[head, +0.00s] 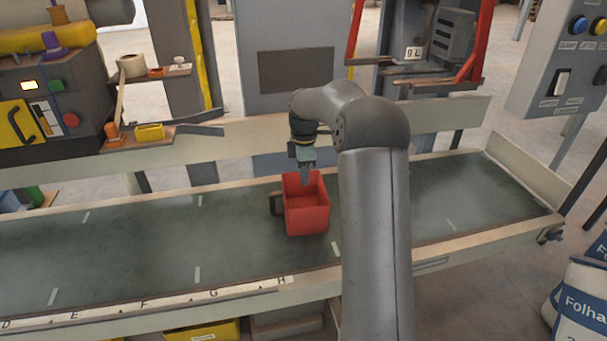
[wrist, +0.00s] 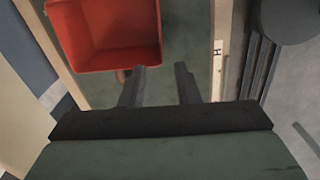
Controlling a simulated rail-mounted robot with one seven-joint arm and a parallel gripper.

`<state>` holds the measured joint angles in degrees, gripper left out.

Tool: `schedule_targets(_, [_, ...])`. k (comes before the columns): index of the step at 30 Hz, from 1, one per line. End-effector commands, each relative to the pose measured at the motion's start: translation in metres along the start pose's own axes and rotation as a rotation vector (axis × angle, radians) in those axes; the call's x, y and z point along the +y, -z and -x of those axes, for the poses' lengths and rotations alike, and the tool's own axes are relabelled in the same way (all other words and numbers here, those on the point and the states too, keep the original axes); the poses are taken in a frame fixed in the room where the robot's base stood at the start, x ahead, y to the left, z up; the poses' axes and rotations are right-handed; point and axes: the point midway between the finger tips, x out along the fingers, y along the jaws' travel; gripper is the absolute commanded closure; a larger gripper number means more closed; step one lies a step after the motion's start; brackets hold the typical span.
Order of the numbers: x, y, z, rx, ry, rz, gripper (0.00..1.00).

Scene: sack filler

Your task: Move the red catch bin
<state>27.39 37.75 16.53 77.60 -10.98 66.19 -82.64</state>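The red catch bin (head: 307,218) stands upright and open-topped on the green conveyor belt, near the middle. A dark handle-like part (head: 276,204) sticks out of its left side. My gripper (head: 306,178) points down at the bin's back rim in the head view; whether it touches the bin cannot be told there. In the wrist view the red bin (wrist: 108,58) is at the upper left, and the fingers of my gripper (wrist: 161,75) are apart with only belt showing between them. A small brownish piece below the bin's rim shows beside the left finger.
The belt (head: 130,245) is clear to both sides of the bin. A lettered strip (head: 215,293) runs along its front edge. A pale back rail (head: 225,137) stands behind. A control panel (head: 563,60) and white-blue sacks (head: 583,300) are at the right.

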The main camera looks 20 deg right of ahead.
Motion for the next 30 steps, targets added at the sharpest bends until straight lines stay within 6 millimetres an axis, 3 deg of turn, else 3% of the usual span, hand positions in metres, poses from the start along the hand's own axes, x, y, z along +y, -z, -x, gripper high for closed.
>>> schedule_targets(8, [-0.001, 0.001, -0.021, 0.0, 0.003, -0.001, 0.71])
schedule_targets(24, [-0.001, 0.001, -0.127, 0.0, 0.004, -0.001, 0.71])
schedule_targets(30, [-0.001, 0.001, -0.158, 0.0, 0.003, -0.001, 0.71])
